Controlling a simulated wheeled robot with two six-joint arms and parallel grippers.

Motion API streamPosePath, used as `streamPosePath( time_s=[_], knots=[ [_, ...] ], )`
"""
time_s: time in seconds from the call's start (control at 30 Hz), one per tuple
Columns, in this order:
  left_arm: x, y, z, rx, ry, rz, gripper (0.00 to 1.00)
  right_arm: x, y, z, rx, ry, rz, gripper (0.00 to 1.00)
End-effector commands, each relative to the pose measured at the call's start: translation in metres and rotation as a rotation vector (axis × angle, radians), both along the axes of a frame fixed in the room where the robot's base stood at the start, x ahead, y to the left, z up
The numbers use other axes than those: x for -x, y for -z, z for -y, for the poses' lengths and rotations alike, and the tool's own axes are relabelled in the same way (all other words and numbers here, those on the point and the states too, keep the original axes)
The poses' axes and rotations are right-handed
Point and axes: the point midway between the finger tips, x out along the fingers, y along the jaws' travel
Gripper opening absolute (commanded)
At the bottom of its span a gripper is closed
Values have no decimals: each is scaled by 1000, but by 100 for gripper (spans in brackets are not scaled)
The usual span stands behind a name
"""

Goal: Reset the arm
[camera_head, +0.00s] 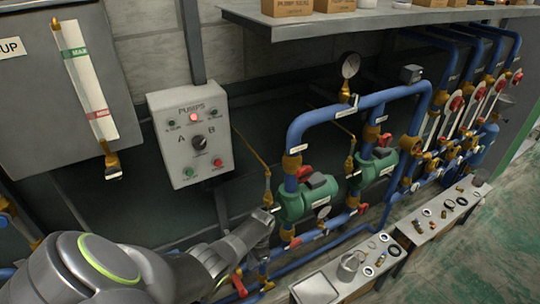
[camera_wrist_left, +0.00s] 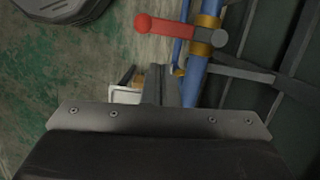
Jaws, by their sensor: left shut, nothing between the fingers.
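My left arm (camera_head: 110,272) reaches in from the lower left in the head view. Its gripper (camera_head: 270,212) is in front of the blue piping, just left of the nearer green pump (camera_head: 308,199). In the left wrist view the gripper fingers (camera_wrist_left: 160,77) are together and hold nothing. A red valve handle (camera_wrist_left: 165,27) on a blue pipe (camera_wrist_left: 200,60) shows beyond the fingertips in that view. I cannot tell whether the gripper touches any pipe. My right gripper is in neither view.
A grey pump control box (camera_head: 190,133) hangs on the wall. A second green pump (camera_head: 375,168) and several valves stand to the right. A low bench (camera_head: 320,284) with small parts stands in front. A shelf (camera_head: 350,22) runs overhead. Green floor (camera_head: 480,250) is clear at the lower right.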

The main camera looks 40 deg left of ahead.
Motion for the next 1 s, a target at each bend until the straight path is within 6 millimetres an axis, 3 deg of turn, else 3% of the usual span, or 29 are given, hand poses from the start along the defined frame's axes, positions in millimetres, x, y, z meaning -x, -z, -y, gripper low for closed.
streamPosePath(
  time_s=[0.27,0.43,0.77,1.0],
  knots=[
    [1,0,1,0,0,4,0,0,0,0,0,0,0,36],
    [14,3,8,-7,-6,42,0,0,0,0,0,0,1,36],
    [64,-14,34,-28,-57,186,0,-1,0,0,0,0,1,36],
    [109,-49,52,-35,-122,299,0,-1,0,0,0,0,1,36]
  ],
)
